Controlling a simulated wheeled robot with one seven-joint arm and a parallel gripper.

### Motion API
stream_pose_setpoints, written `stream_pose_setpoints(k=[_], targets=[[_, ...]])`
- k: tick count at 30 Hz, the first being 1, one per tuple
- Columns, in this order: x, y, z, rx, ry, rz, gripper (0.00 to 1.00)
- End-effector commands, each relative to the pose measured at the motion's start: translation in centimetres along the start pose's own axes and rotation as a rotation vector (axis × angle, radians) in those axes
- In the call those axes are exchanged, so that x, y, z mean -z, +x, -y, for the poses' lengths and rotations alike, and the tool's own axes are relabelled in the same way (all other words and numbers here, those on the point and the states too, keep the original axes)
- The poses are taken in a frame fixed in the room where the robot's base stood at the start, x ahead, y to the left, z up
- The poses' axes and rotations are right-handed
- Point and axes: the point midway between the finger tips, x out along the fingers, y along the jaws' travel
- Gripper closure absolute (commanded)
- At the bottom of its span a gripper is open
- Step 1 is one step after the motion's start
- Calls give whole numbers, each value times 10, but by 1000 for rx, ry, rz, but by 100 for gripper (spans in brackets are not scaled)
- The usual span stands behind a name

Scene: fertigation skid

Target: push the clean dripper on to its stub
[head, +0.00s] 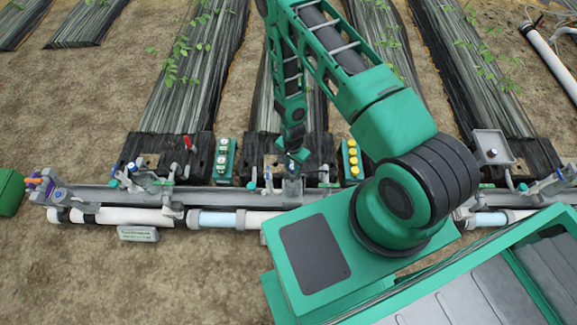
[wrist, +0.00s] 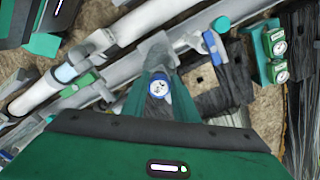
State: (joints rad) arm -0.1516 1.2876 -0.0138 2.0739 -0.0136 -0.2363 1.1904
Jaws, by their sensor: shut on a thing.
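My gripper (wrist: 160,92) is shut on a small round piece with a blue rim and a pale face, which looks like the dripper (wrist: 158,87). The piece sits between the two green fingers in the wrist view. A grey fitting (wrist: 155,50) shows just beyond it, but I cannot tell whether they touch. In the head view my gripper (head: 296,153) points down over the middle of the pipe rail. The dripper and its stub cannot be made out there, being small and partly behind the gripper.
A grey rail (head: 110,197) carries several valves. A green block with pale round pieces (head: 222,160) stands left of my gripper, and one with yellow round pieces (head: 351,160) right of it. A blue-handled valve (wrist: 210,45) is close by. Bare soil (head: 190,280) lies in front.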

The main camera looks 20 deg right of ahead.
Motion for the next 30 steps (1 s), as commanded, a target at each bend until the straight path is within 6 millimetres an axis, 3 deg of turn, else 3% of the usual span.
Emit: stream_pose_setpoints(k=[30], targets=[[0,8,0,1,0,0,94]])
